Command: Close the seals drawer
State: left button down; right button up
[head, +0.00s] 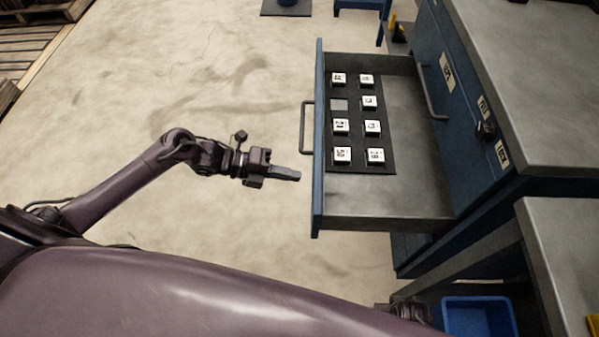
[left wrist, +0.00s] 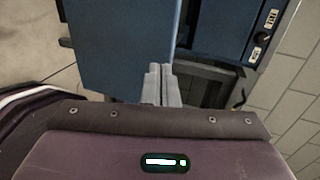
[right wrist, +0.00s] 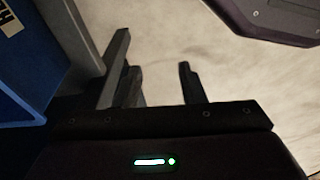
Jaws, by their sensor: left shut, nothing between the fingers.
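One drawer of the blue cabinet stands pulled far out, its blue front panel (head: 318,150) facing left with a bar handle (head: 304,128). Its label is not visible, so I cannot confirm it is the seals drawer. A dark insert (head: 352,160) inside holds several white numbered blocks. My left gripper (head: 298,175) is shut and empty, just left of the front panel, nearer to me than the handle. In the left wrist view its fingers (left wrist: 162,85) overlap the blue panel (left wrist: 118,45); I cannot tell whether they touch. My right gripper (right wrist: 160,85) is open and empty, low beside the cabinet.
The cabinet face (head: 460,100) carries another handle (head: 432,90), labels and a dark knob or lock (head: 486,129). A grey bench (head: 565,245) and a blue bin (head: 478,316) stand at lower right. The concrete floor (head: 230,70) left of the drawer is clear. Pallets (head: 35,45) lie far left.

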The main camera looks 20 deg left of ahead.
pick_arm(q)
jog(key=shift+w+d, duration=0.2)
jog(key=shift+d, duration=0.4)
jog(key=shift+w+d, duration=0.15)
jog(key=shift+d, duration=0.45)
pick_arm(e)
jog(key=shift+s+d+f, duration=0.2)
jog(key=shift+s+f, duration=0.1)
jog(key=shift+f, duration=0.15)
